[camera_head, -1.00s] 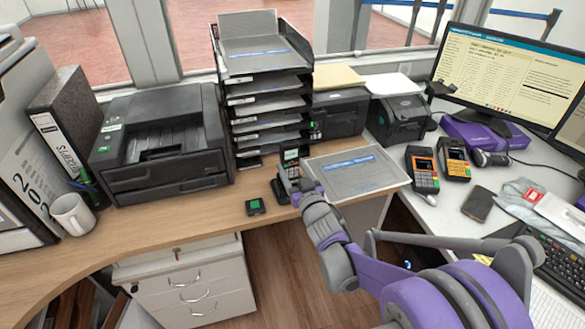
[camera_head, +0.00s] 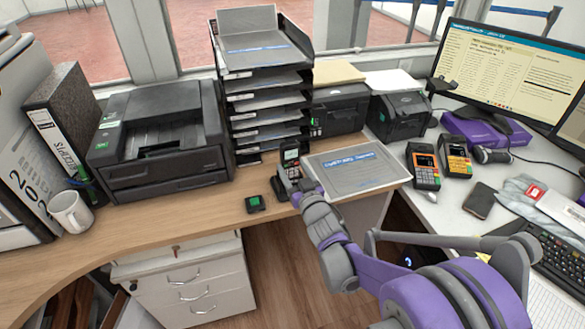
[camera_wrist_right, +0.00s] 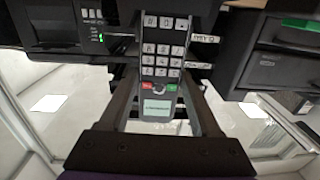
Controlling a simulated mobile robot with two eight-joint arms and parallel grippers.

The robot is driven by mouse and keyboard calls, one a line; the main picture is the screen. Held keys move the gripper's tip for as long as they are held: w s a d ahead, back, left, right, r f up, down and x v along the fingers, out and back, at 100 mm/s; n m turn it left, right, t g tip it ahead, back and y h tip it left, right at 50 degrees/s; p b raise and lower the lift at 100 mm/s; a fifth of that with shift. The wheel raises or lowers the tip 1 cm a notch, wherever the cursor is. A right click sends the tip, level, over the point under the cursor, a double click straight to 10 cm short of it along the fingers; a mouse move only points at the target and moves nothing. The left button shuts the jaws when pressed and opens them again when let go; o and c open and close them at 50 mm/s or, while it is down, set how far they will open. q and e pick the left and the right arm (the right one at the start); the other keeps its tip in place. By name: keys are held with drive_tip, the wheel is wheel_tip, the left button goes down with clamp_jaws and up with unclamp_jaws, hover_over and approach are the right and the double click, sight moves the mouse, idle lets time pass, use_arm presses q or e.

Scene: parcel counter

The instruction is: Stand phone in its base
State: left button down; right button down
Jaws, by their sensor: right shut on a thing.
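The phone (camera_head: 290,153) is a dark handset with a keypad and a small screen. My right gripper (camera_head: 288,180) is shut on it and holds it roughly upright at the front edge of the wooden counter. In the right wrist view the phone (camera_wrist_right: 161,72) sits between the two fingers, its keys and pale screen (camera_wrist_right: 158,108) facing the camera. A small black block with a green top (camera_head: 255,203), possibly the base, lies on the counter just left of the gripper. The phone is apart from it. The phone's lower end is hidden by the gripper. My left gripper is out of view.
A stack of black paper trays (camera_head: 262,85) stands behind the phone, and a black printer (camera_head: 160,140) to the left. A grey-and-white sheet (camera_head: 355,168) lies to the right. Card terminals (camera_head: 424,166) stand farther right. The counter (camera_head: 200,218) left of the block is clear.

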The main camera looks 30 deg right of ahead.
unclamp_jaws()
drive_tip(key=s, duration=0.3)
drive_tip(key=s+a, duration=0.1)
drive_tip(key=s, duration=0.3)
drive_tip(key=s+a+p, duration=0.1)
drive_tip(key=s, duration=0.2)
drive_tip(key=shift+s, duration=0.35)
idle(0.4)
